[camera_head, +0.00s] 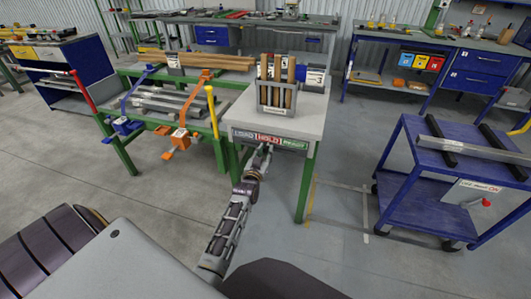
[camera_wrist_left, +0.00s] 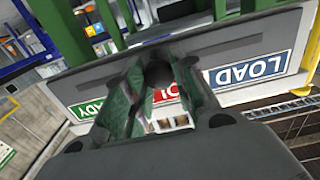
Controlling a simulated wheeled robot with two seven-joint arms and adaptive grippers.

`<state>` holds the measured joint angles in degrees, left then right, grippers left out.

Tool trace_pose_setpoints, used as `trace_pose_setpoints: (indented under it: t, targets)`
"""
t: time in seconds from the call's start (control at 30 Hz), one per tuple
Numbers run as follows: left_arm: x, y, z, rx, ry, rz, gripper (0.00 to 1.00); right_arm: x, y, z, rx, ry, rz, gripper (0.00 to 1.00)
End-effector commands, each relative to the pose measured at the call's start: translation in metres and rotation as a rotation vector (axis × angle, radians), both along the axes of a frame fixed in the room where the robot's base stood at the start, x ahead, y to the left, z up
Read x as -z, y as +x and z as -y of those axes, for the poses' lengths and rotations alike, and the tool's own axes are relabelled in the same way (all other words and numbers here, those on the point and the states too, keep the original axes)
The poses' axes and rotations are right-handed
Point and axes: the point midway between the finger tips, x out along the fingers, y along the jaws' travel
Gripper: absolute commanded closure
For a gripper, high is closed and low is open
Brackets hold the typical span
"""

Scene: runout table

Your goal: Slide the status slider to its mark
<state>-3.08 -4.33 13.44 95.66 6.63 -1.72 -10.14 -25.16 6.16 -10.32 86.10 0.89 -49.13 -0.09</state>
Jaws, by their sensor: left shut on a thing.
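The status board (camera_head: 237,134) is on the front edge of the light worktable, with a blue LOAD, a red HOLD (camera_head: 268,138) and a green READY (camera_head: 294,143) field from left to right. My left gripper (camera_head: 266,151) is at the board, just below HOLD. In the left wrist view the board is upside down, with LOAD (camera_wrist_left: 248,69) right and READY (camera_wrist_left: 98,107) left. There my left gripper (camera_wrist_left: 158,82) is shut on a dark round knob (camera_wrist_left: 158,72), apparently the status slider, in front of HOLD's edge towards READY. The fingers hide part of HOLD. My right gripper is out of view.
On the worktable (camera_head: 310,118) stands a holder (camera_head: 277,97) with upright wooden pieces. Left is a green rack (camera_head: 131,148) with metal bars and blue and orange clamps. A blue cart (camera_head: 410,190) stands at the right. The floor between cart and worktable is clear.

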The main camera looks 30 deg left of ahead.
Motion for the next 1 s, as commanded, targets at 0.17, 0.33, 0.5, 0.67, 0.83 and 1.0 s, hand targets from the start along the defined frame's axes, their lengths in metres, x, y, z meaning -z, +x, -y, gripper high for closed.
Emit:
trace_pose_setpoints:
  t: [0.17, 0.33, 0.5, 0.67, 0.83, 1.0]
  targets:
    - [-0.0009, 0.0002, -0.0001, 0.000, -0.001, 0.002, 0.62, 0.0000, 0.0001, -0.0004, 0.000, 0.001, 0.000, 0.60]
    - [-0.0005, 0.0001, -0.0002, 0.000, -0.001, 0.002, 0.52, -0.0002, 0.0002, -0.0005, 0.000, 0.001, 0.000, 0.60]
    - [-0.0003, 0.0000, -0.0002, 0.000, 0.000, 0.001, 0.52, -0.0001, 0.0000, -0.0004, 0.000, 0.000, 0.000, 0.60]
    - [-0.0002, 0.0000, -0.0002, 0.000, 0.000, 0.001, 0.52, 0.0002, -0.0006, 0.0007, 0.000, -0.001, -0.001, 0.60]
    - [0.0001, -0.0001, -0.0003, -0.001, -0.001, 0.001, 0.52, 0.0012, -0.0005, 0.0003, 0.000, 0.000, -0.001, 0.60]
    - [0.0006, 0.0000, -0.0004, -0.001, 0.000, 0.002, 0.52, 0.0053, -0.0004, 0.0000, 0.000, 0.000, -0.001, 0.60]
